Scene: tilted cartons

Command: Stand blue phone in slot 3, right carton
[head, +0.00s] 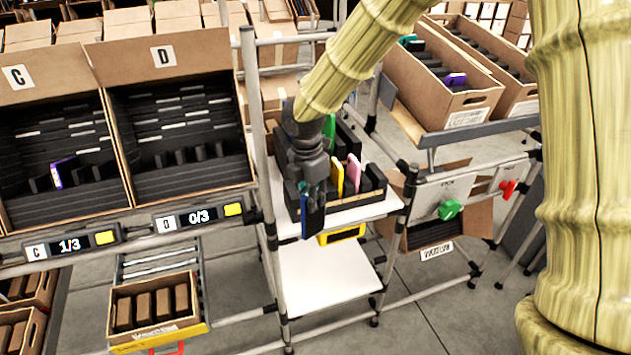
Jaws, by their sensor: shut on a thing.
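My gripper (312,190) points down in front of the black divided tray and is shut on the blue phone (313,222). The phone hangs upright at the tray's front left, its upper part hidden by the fingers. The carton marked D (190,52) is the right one of two tilted cartons, left of my gripper. Its black foam slots look empty, and its display (203,216) reads 0/3. The carton marked C (40,85) holds a purple phone (64,172) at left; its display (73,246) reads 1/3. Slot numbers cannot be read.
The black tray (345,211) holds yellow, pink and green phones on a white shelf. A metal post (257,130) stands between my gripper and carton D. More open cartons (470,103) stand at the right back.

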